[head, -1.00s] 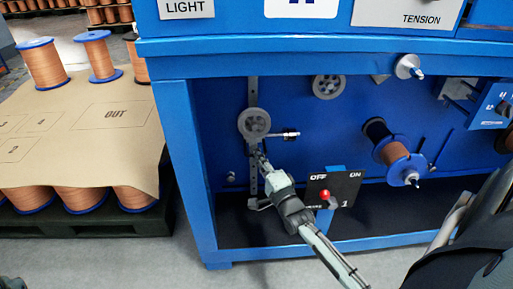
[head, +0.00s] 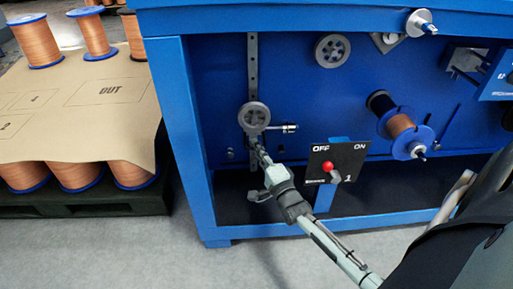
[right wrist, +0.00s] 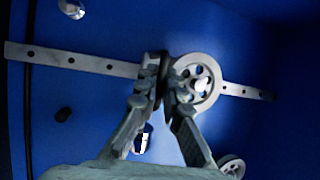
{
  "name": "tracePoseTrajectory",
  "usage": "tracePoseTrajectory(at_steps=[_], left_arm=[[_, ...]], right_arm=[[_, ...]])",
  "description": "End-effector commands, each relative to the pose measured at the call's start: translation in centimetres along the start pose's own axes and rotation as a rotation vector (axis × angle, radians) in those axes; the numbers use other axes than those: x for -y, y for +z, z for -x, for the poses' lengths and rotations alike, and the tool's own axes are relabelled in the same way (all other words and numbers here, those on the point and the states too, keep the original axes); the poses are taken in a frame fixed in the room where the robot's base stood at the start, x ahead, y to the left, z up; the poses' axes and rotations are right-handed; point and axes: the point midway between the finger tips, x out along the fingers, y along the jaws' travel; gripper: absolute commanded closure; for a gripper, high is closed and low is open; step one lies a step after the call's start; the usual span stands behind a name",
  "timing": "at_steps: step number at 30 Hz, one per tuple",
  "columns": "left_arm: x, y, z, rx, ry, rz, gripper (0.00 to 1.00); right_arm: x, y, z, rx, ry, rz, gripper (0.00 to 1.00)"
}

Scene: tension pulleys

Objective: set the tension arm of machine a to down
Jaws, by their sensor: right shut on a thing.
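The tension arm's round grey pulley (head: 254,117) sits on a vertical slotted metal bar (head: 252,65) on the blue machine (head: 180,110). A short silver pin (head: 288,128) sticks out to its right. My right gripper (head: 255,142) reaches up from below to the pulley's lower edge. In the right wrist view, the fingers (right wrist: 164,82) are closed together on a dark part next to the pulley wheel (right wrist: 197,80); the exact contact is partly hidden. The bar (right wrist: 80,61) shows on both sides there. My left gripper is out of view. The machine's letter is not visible.
An OFF/ON switch panel (head: 336,162) with a red knob (head: 328,166) is close to the right of my arm. A fixed pulley (head: 332,47) and a copper spool (head: 400,128) are farther right. Spools on a pallet (head: 85,203) stand left.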

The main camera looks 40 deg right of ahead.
Motion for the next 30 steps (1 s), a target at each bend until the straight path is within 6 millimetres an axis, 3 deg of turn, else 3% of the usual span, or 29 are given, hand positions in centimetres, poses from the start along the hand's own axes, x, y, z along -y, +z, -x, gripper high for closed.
tracePoseTrajectory(at_steps=[1, 6, 17, 20, 30], left_arm=[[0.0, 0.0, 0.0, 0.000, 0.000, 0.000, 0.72], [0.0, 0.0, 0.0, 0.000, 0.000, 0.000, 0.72], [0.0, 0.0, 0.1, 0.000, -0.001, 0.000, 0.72], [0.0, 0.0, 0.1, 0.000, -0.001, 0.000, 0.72], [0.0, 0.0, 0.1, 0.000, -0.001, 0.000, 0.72]], right_arm=[[-0.5, 0.0, 0.2, 0.000, 0.011, -0.001, 0.92], [-0.5, 0.0, 0.2, 0.000, 0.011, -0.001, 0.71], [-0.4, 0.0, 0.6, 0.000, 0.010, -0.001, 0.71], [-0.5, 0.0, 1.8, 0.000, 0.011, -0.001, 0.71], [-0.4, 0.0, 8.9, 0.001, 0.012, 0.000, 0.71]])
